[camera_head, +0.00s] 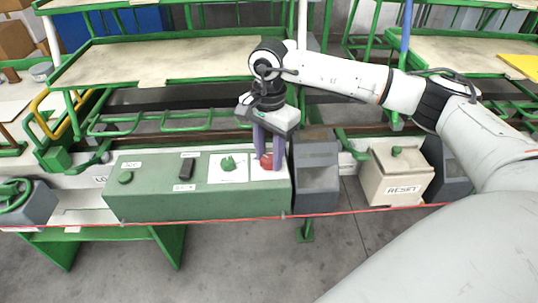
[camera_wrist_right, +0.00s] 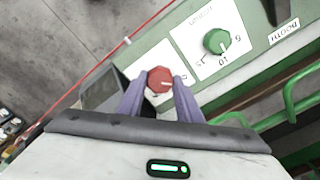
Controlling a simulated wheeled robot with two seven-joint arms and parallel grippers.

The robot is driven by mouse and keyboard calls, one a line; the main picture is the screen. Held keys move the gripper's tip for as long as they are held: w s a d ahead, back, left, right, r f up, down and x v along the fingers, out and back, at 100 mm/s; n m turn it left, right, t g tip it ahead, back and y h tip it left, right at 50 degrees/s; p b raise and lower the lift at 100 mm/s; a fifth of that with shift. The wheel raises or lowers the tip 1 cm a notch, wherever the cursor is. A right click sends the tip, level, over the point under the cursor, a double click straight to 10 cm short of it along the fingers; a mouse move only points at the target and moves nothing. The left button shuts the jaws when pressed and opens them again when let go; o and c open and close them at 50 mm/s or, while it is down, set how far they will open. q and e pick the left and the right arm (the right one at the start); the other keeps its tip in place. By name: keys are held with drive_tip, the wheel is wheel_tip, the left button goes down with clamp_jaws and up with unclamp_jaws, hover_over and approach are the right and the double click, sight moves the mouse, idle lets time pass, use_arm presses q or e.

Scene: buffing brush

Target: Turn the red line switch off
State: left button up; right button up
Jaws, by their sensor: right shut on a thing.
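The red line switch (camera_head: 267,161) is a red knob on a white plate at the right end of the green control panel (camera_head: 150,203). My right gripper (camera_head: 268,163) reaches down over it with its purple fingers on either side. In the right wrist view the red knob (camera_wrist_right: 159,80) sits between the fingertips (camera_wrist_right: 158,92), and a light mark shows on its face. The right gripper is shut on the knob. My left gripper is not in view.
A green knob (camera_head: 228,163) on a white plate sits left of the red one. A black switch (camera_head: 186,168) and another green button (camera_head: 125,178) are further left. A grey bin (camera_head: 317,178) and a beige RESET box (camera_head: 398,172) stand right. A red cord (camera_head: 350,211) runs along the front.

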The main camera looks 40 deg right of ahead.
sight(269, 158)
idle(0.4)
drive_tip(key=o, duration=1)
drive_tip(key=shift+o, duration=0.2)
drive_tip(key=shift+r, duration=0.1)
wheel_tip(269, 158, up, 10)
drive_tip(key=shift+r, duration=0.1)
